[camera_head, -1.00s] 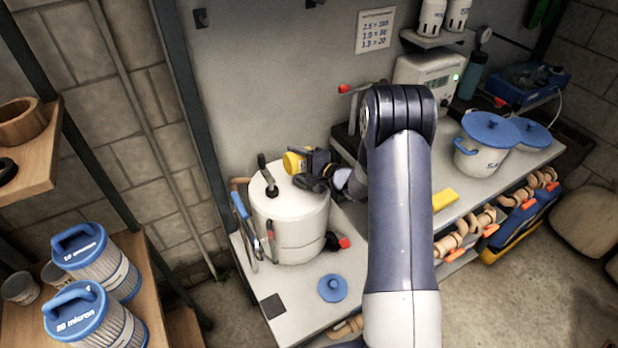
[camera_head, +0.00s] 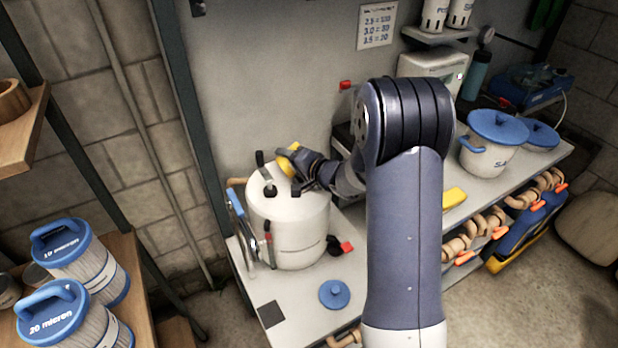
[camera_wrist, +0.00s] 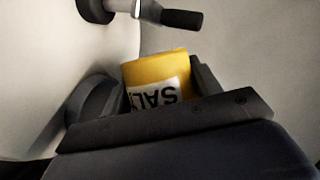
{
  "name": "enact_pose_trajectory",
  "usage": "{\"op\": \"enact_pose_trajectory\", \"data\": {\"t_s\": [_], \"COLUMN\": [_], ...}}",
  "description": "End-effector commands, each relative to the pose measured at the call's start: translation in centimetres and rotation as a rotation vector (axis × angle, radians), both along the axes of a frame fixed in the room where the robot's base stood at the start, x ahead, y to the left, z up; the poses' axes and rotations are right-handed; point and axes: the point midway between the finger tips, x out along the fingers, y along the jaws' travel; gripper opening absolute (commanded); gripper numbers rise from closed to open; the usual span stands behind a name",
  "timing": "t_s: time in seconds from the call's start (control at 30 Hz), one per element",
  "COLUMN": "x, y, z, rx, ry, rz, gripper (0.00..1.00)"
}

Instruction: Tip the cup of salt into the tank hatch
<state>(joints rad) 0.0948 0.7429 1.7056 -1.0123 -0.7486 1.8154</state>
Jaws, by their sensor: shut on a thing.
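The yellow cup (camera_head: 286,161) is in my gripper (camera_head: 296,163) over the top of the white tank (camera_head: 290,225). In the wrist view the cup (camera_wrist: 153,70) carries a white label reading SALT in part, seen upside down, between the two dark fingers of my gripper (camera_wrist: 160,95). The cup is tilted in the head view. Its mouth and any salt are hidden. The hatch opening cannot be made out; a dark lever handle (camera_head: 266,175) stands up on the tank top beside the cup. It also shows in the wrist view (camera_wrist: 180,18).
A blue lid (camera_head: 334,293) lies on the bench in front of the tank. A blue-handled tool (camera_head: 238,215) is at the tank's left side. White pots with blue lids (camera_head: 488,155) and a yellow block (camera_head: 454,197) are on the right bench. Filter cartridges (camera_head: 75,262) stand at left.

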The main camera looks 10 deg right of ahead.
Motion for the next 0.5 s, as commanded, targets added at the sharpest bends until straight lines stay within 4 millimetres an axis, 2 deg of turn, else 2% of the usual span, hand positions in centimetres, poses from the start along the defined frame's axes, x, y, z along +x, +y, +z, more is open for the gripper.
{"op": "enact_pose_trajectory", "data": {"t_s": [0.03,0.23,0.5], "x": [-0.1,-0.1,-0.2], "y": [0.2,0.3,0.4], "z": [0.5,-1.0,0.2], "rx": [-0.035,-0.180,-0.382], "ry": [-0.012,-0.064,-0.136], "rz": [0.003,0.003,0.006], "gripper": [0.35,0.35,0.35]}}
